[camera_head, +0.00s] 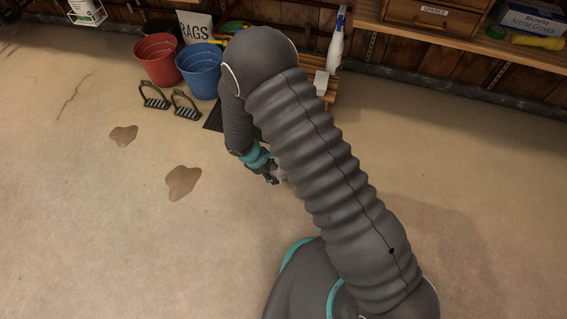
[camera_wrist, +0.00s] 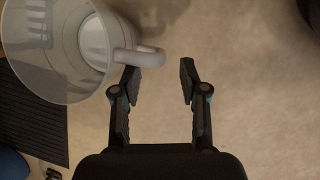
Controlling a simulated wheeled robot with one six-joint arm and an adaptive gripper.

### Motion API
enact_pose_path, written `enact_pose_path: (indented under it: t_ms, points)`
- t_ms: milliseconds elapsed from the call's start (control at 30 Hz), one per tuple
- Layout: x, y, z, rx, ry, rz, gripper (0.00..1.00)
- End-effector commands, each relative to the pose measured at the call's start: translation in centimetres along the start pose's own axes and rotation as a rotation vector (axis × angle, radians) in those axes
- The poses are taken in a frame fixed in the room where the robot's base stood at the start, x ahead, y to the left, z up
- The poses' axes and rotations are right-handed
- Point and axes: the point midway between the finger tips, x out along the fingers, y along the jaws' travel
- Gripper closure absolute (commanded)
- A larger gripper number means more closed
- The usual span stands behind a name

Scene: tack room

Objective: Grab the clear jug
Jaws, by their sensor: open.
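The clear jug (camera_wrist: 62,70) shows in the wrist view at the upper left, seen from above into its open mouth. Its handle (camera_wrist: 140,57) sticks out to the right, just beyond my left fingertip. My gripper (camera_wrist: 159,82) is open, with bare floor between its fingers. The handle's end is close to the left finger; I cannot tell whether they touch. In the head view my gripper (camera_head: 273,176) is low near the floor, partly behind my arm. The jug is mostly hidden by my arm there.
A dark ribbed mat (camera_wrist: 35,125) lies beside the jug. A red bucket (camera_head: 158,62), a blue bucket (camera_head: 199,72) and two stirrups (camera_head: 184,106) stand at the back left. A white spray bottle (camera_head: 336,45) stands behind my arm. Open floor has two brown stains (camera_head: 182,183).

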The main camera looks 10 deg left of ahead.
Motion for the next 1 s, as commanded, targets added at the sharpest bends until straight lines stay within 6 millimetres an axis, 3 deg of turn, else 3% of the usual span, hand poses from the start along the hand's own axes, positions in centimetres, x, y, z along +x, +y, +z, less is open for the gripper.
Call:
enact_pose_path:
  t_ms: [300, 633, 667, 833, 1000]
  points:
    - [4.5, -0.1, 0.0, 0.001, 0.0, -0.002, 0.57]
    - [5.0, 0.0, 0.0, 0.001, 0.001, -0.001, 0.57]
    - [5.0, 0.0, 0.0, 0.001, 0.001, -0.001, 0.59]
    - [5.0, 0.0, 0.0, 0.001, 0.001, -0.001, 1.0]
    - [5.0, 0.0, 0.0, 0.001, 0.001, -0.001, 1.0]
